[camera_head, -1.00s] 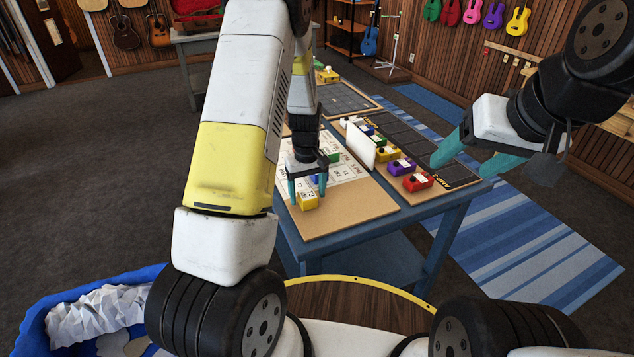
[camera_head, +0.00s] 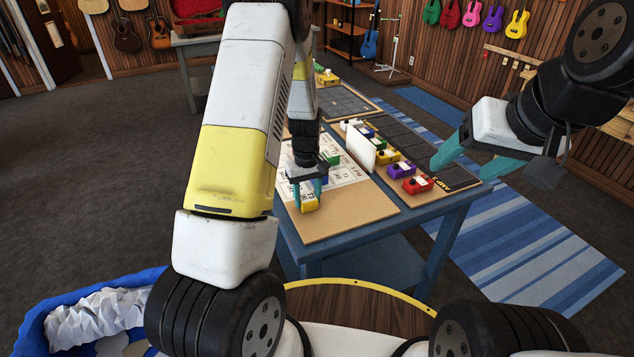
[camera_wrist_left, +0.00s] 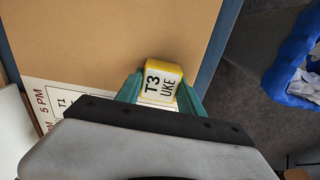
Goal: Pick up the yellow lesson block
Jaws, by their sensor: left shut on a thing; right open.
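The yellow lesson block (camera_head: 309,205) is at the near part of the tan board (camera_head: 335,218), close to the table's left edge. My left gripper (camera_head: 308,194) comes down from above and is shut on it, one teal finger on each side. In the left wrist view the block (camera_wrist_left: 161,78) sits between the teal fingertips, its white face reading "T3 UKE". I cannot tell whether it touches the board. My right gripper (camera_head: 478,157) is open and empty, in the air past the table's right side.
Green (camera_head: 332,158) and blue blocks stand close behind my left gripper on the printed chart. A white upright panel (camera_head: 359,148) separates them from a row of blocks including purple (camera_head: 402,170) and red (camera_head: 418,184). The board's near right part is bare.

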